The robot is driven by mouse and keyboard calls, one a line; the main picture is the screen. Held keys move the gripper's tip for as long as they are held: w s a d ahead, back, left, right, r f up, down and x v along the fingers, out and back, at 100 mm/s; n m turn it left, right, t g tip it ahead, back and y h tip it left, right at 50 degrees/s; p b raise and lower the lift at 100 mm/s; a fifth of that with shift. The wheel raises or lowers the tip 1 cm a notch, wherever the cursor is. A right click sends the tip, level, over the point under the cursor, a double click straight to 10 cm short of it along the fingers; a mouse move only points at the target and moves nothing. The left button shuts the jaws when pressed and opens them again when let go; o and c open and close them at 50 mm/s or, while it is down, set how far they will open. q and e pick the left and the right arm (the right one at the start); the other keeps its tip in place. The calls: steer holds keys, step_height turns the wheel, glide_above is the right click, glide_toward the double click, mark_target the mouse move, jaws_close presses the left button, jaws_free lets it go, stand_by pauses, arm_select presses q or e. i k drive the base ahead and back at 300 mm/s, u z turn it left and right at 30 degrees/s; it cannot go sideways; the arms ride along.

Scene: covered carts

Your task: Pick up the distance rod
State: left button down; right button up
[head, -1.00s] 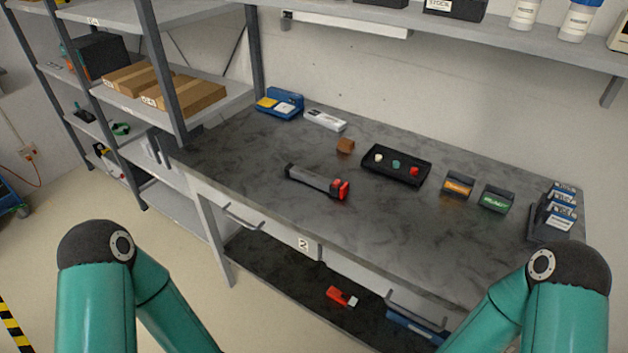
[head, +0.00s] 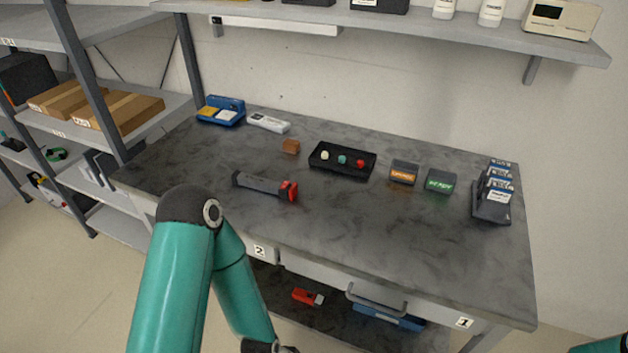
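A dark grey rod with a red and black end (head: 262,186) lies on the workbench, left of the middle, roughly along the bench. It is the only rod-like thing I see on the bench and looks like the distance rod. Nothing touches it. My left arm rises in front of the bench, its elbow just below and left of the rod in the picture. The arm runs down out of the bottom edge, and its gripper does not show. Only a bit of my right arm shows at the bottom right corner; its gripper is out of view.
Shelves stand left and above. The front right bench top is clear.

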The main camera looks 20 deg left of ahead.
mark_target(237, 178)
steer(key=i, duration=0.25)
steer(key=z, duration=2)
steer(key=k, duration=1.65)
steer(key=z, duration=0.95)
steer(key=i, duration=0.1)
steer(key=u, duration=2.95)
steer(key=i, duration=1)
steer(key=z, duration=0.05)
